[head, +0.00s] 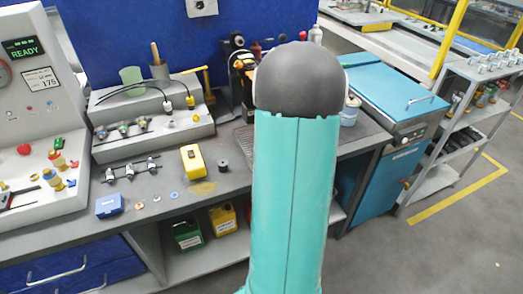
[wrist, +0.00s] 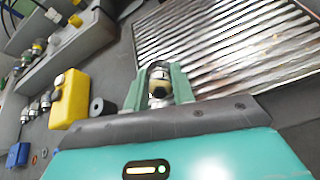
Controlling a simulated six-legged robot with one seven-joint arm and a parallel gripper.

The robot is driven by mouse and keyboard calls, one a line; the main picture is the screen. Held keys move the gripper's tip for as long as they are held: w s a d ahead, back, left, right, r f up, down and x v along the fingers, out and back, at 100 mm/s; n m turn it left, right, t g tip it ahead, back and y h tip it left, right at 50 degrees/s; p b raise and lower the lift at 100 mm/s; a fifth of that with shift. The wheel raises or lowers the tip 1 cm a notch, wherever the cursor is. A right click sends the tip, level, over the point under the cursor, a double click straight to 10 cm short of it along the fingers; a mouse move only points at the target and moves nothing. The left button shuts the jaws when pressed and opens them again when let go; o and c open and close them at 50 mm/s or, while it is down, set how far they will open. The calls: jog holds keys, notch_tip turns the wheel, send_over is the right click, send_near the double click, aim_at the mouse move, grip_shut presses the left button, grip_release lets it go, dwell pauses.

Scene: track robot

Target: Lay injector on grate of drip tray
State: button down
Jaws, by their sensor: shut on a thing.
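The injector (wrist: 159,87) is between the two green fingers of my gripper (wrist: 157,82) in the wrist view; only its rounded end, pale with a dark band, shows. My gripper is shut on it. The drip tray's ribbed metal grate (wrist: 225,45) fills the upper right of the wrist view, just beyond and to the right of the fingers. Whether the injector touches the grate, I cannot tell. In the head view my arm hides the gripper, the injector and most of the tray; only a sliver of the tray (head: 243,138) shows.
A yellow device (wrist: 70,99) and a dark cylinder (wrist: 101,107) stand left of my gripper. In the head view, a rack of injectors (head: 133,168), a blue box (head: 109,205) and small rings lie farther left. A teal cabinet (head: 390,95) is at right.

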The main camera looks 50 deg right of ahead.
jog(key=shift+f, duration=0.3)
jog(key=c, duration=1.1)
grip_release()
jog(key=shift+s+r, duration=0.1)
jog(key=shift+s, duration=0.05)
